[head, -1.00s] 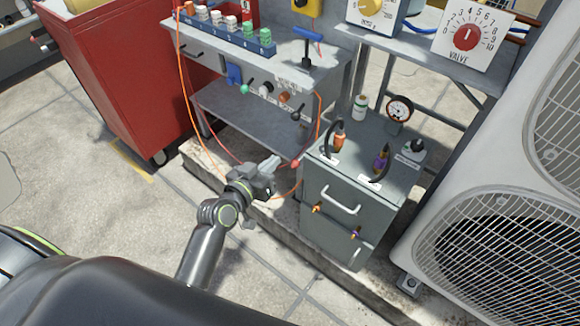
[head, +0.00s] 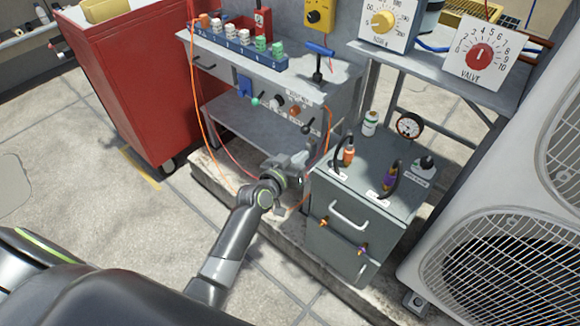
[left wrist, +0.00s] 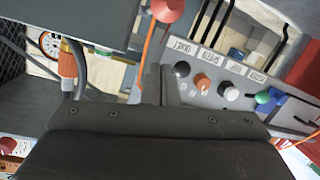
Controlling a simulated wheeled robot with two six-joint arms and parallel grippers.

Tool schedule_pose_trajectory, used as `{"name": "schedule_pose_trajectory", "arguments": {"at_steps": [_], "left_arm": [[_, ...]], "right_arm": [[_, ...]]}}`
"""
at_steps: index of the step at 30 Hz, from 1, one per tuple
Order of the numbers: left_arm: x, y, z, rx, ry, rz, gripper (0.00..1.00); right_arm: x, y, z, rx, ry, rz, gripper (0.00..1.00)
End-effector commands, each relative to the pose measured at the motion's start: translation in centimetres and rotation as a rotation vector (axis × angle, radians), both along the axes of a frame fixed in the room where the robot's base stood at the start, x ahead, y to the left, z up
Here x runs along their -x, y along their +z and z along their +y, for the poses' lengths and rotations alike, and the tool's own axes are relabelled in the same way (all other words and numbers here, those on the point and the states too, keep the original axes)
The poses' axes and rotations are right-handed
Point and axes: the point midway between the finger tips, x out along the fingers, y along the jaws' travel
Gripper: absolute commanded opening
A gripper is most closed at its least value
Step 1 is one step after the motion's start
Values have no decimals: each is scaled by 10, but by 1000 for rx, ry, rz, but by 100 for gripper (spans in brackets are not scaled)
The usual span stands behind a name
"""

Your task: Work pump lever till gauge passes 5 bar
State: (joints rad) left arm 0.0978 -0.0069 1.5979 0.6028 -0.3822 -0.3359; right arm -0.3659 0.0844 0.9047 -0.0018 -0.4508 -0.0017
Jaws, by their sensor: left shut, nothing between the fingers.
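A blue T-handle on a black stem (head: 319,50) stands upright on the grey bench top; I cannot tell for sure that it is the pump lever. A round white-faced gauge (head: 409,125) stands at the back of the grey cabinet; its reading is too small to make out. My left gripper (head: 303,158) is shut and empty, in front of the bench beside the cabinet's left side, well below the T-handle. In the left wrist view a red ball knob (left wrist: 168,10) shows just beyond the dark fingers. My right gripper is not in view.
The bench front carries a green knob (head: 257,99) and a black-knobbed lever (head: 308,125). Orange cables hang near my left gripper. The grey cabinet (head: 335,240) and condenser (head: 500,190) stand to the right, a red cabinet (head: 140,80) to the left.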

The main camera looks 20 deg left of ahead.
Motion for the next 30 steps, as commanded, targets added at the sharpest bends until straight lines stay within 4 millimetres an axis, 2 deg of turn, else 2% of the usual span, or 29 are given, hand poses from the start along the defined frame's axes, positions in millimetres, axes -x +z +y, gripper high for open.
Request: {"name": "schedule_pose_trajectory", "arguments": {"at_steps": [3,9,30], "left_arm": [[7,-18,-3,2,2,4,0],[16,-29,-5,1,1,1,0],[20,-37,-6,1,0,-5,0]], "right_arm": [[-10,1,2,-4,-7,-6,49],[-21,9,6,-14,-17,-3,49],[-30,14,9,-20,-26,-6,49]]}}
